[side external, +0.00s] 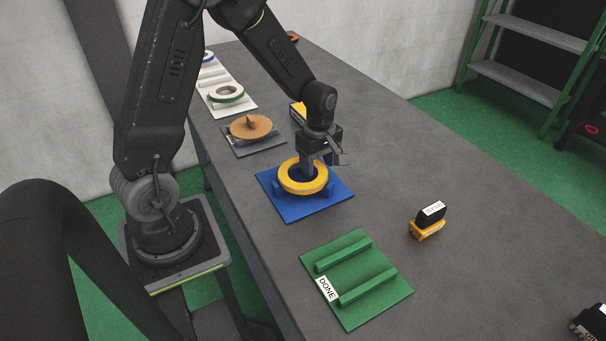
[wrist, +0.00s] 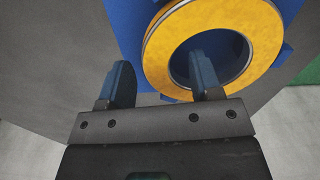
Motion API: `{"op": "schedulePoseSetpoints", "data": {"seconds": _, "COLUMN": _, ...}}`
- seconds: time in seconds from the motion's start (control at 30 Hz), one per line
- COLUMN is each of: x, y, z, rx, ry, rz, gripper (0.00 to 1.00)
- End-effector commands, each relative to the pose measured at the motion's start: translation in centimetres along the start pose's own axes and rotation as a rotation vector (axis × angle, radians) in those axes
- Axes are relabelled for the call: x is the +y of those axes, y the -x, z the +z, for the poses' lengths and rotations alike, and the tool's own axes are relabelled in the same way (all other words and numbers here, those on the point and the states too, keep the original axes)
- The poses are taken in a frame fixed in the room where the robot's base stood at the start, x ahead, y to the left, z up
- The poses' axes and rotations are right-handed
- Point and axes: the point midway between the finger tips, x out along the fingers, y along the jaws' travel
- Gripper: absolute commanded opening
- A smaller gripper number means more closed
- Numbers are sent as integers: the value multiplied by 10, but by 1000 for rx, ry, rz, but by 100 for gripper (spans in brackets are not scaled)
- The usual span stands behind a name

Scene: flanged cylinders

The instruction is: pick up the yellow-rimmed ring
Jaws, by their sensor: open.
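The yellow-rimmed ring (side external: 300,189) rests on a blue plate (side external: 334,197), on low blue supports. In the wrist view the ring (wrist: 262,40) shows its broad yellow face, a thin metallic inner edge and an open centre. My gripper (wrist: 160,75) is open and empty, above the ring. One finger appears over the ring's hole and the other outside its rim, with part of the rim between them. Whether the fingertip reaches into the hole I cannot tell. In the side view my gripper (side external: 320,160) hides the far part of the ring.
A green plate marked DONE (side external: 327,288) with two raised bars is empty in front. A yellow and black block (side external: 428,221) stands to the right. Behind are an orange-brown disc (side external: 251,127) on a grey plate, a green-rimmed ring (side external: 226,93) and a yellow block (side external: 298,111).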

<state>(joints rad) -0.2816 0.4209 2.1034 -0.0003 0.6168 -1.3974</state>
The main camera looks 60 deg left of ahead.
Motion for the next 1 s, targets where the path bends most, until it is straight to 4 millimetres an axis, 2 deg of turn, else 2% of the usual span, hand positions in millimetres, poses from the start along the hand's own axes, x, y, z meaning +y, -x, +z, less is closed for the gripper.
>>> {"op": "schedulePoseSetpoints", "data": {"seconds": 0.17, "x": 0, "y": 0, "z": 0, "rx": 0, "ry": 0, "rz": 0, "gripper": 59}}
{"op": "schedulePoseSetpoints", "data": {"seconds": 0.8, "x": 0, "y": 0, "z": 0, "rx": 0, "ry": 0, "rz": 2, "gripper": 0}}
{"op": "schedulePoseSetpoints", "data": {"seconds": 1.0, "x": 1, "y": 0, "z": 0, "rx": 0, "ry": 0, "rz": 3, "gripper": 0}}
